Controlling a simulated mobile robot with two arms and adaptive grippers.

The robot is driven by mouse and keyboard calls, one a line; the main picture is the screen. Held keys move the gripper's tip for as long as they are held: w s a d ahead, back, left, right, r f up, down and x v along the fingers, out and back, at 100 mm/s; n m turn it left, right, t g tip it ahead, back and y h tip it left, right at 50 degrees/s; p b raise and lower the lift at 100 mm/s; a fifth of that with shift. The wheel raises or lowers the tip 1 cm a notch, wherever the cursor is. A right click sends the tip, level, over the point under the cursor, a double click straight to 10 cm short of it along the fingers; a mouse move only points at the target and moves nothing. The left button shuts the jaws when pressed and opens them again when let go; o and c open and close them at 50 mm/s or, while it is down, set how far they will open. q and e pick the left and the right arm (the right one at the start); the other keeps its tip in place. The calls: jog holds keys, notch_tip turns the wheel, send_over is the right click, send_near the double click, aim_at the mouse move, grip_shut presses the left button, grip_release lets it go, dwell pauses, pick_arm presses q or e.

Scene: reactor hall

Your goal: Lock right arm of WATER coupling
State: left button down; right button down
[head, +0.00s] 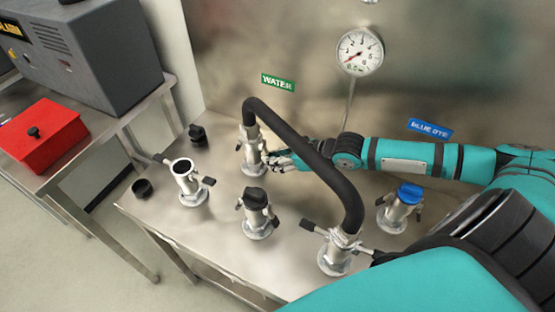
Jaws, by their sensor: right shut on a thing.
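The WATER coupling (253,157) stands upright on the metal table below the green WATER label (278,82). A black hose (305,145) arches from its top to a front coupling (336,255). My right gripper (276,161) reaches in from the right and is at the right side of the WATER coupling. It is shut on the coupling's right arm, which its fingers mostly hide. How far that arm is folded cannot be told. The left arm of this coupling shows as a small dark tip at its left. My left gripper is not in view.
Other fittings stand close by: an open one (187,185), a black-capped one (256,218) and a blue-capped one (399,208). Loose black caps (142,189) lie at the left. A gauge (360,52) is on the back wall. A red box (42,137) sits on the left table.

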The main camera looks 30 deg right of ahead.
jog(key=shift+w+a+f+t+b, duration=0.1)
jog(key=shift+w+f+t+b, duration=0.1)
jog(key=shift+t+b, duration=0.15)
jog(key=shift+t, duration=0.25)
jog(key=c, duration=1.2)
grip_release()
jog(key=shift+s, duration=0.15)
jog(key=shift+d+v, duration=0.2)
jog(key=shift+v, duration=2.9)
jog(key=shift+s+d+r, duration=0.15)
jog(key=shift+s+r, duration=0.05)
jog(key=shift+s, duration=0.15)
